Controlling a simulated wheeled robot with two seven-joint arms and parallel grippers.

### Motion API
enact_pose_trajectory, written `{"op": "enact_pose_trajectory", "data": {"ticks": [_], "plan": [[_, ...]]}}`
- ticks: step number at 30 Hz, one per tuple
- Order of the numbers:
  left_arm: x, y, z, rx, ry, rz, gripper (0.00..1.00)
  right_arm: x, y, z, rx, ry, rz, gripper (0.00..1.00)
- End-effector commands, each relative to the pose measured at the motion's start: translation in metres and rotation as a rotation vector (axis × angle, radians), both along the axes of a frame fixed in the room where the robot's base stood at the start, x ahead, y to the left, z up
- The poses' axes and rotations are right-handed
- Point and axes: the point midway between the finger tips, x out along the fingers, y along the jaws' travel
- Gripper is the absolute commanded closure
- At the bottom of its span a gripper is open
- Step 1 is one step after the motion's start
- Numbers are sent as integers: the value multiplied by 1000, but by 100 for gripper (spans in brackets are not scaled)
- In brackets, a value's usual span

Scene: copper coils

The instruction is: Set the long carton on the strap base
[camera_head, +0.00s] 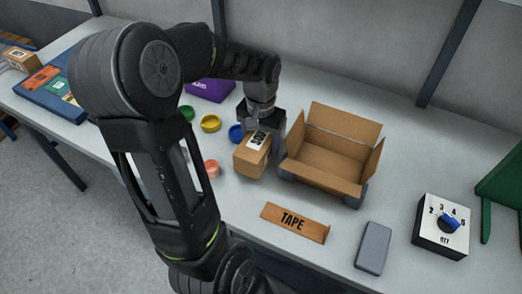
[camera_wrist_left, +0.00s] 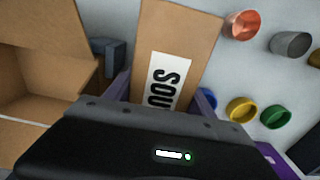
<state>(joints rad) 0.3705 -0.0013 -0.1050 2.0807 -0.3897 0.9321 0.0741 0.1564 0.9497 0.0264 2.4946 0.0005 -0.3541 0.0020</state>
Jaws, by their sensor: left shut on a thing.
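The long carton (camera_head: 249,161) is a brown box with a white label whose letters are partly covered. My left gripper (camera_head: 263,124) comes down on it from above and is shut on it. In the left wrist view the carton (camera_wrist_left: 180,35) lies between the purple fingers, its near end hidden by the gripper body. An open brown box (camera_head: 333,158) stands just right of the carton, with dark grey blocks (camera_head: 352,193) at its lower corners. I cannot tell whether these belong to the strap base. My right gripper is not in view.
Small coloured cups, including a yellow one (camera_head: 210,123) and an orange one (camera_head: 211,168), stand left of the carton. A TAPE sign (camera_head: 295,222), a grey block (camera_head: 374,247) and a QTY dial box (camera_head: 441,226) are nearer the front. A purple box (camera_head: 209,89) is behind.

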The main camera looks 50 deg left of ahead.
Motion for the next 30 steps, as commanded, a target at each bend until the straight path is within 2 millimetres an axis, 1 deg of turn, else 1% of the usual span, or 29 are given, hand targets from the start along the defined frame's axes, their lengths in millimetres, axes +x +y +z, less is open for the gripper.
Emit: {"op": "enact_pose_trajectory", "data": {"ticks": [6,8,17,20,21,28,30], "plan": [[-1,0,-27,-1,5,0,96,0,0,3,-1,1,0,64],[-1,0,-33,-1,4,-1,96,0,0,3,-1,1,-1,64],[0,0,-36,0,0,0,96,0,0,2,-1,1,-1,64],[0,0,-39,0,0,0,96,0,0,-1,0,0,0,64],[-1,0,-39,0,1,0,35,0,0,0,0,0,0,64],[-1,0,-38,0,1,0,16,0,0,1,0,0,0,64],[-1,0,-38,0,1,0,15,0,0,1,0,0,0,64]]}}
